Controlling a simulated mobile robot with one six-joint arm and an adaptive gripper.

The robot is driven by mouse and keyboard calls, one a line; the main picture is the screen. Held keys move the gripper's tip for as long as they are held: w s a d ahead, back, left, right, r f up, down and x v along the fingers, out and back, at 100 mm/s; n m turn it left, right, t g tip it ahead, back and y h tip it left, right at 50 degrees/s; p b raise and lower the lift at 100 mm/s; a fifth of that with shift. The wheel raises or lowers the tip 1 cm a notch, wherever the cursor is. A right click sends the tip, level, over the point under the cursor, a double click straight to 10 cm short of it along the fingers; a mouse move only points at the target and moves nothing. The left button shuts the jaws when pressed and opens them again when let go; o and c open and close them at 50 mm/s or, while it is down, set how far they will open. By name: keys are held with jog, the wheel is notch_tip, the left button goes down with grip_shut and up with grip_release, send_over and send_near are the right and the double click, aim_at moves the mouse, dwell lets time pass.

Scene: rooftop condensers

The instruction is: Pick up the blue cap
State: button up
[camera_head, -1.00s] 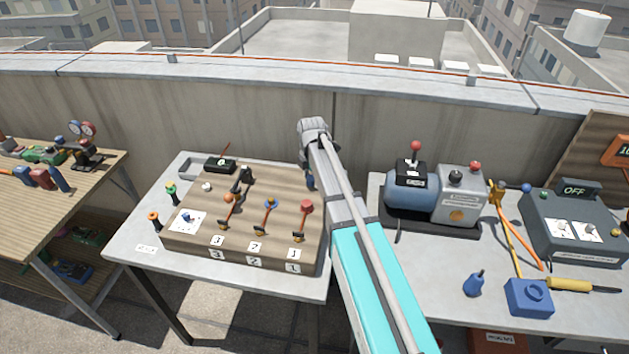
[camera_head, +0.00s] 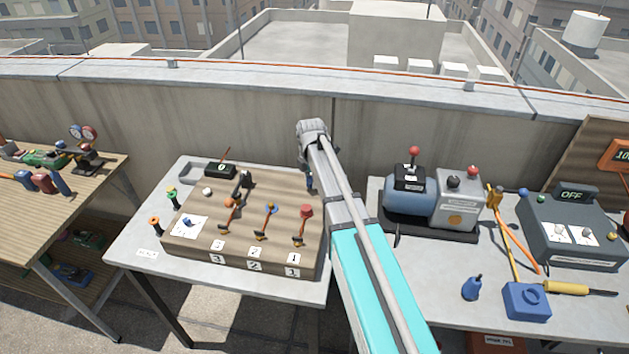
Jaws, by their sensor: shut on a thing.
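A small blue piece (camera_head: 189,222) lies on the white card at the left of the wooden board (camera_head: 205,255). A dark blue piece (camera_head: 310,181) shows at the left edge of my arm. I cannot tell which of these is the blue cap. My arm reaches up from the bottom and bends at the top by the wall. My gripper is hidden behind the arm, so its jaws and anything in them do not show.
The board rests on a grey table (camera_head: 140,238). Green-topped (camera_head: 172,195) and orange-topped (camera_head: 155,222) posts stand at its left edge. Right of my arm are a blue motor unit (camera_head: 410,198), a grey OFF box (camera_head: 570,230) and a blue block (camera_head: 527,302). A parapet wall runs behind.

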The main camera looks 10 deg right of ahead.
jog(key=shift+r+p, duration=0.4)
jog(key=shift+r, duration=0.25)
jog(key=s+a+r+p, duration=0.1)
jog(key=s+r+p, duration=0.9)
jog(key=s, duration=0.4)
jog(key=shift+r, duration=0.15)
jog(key=shift+a, duration=0.1)
jog(key=shift+w+a, duration=0.1)
jog(key=shift+w, duration=0.05)
jog(key=shift+w+a+f+b, duration=0.8)
jog(key=shift+w+a, duration=0.4)
jog(key=shift+a, duration=0.9)
jog(key=shift+w+a+f+b, duration=0.8)
jog(key=shift+w+a, duration=0.4)
jog(key=shift+a, duration=0.9)
jog(key=shift+w+a+f+b, duration=0.8)
jog(key=shift+w+a, duration=0.4)
jog(key=shift+a, duration=0.9)
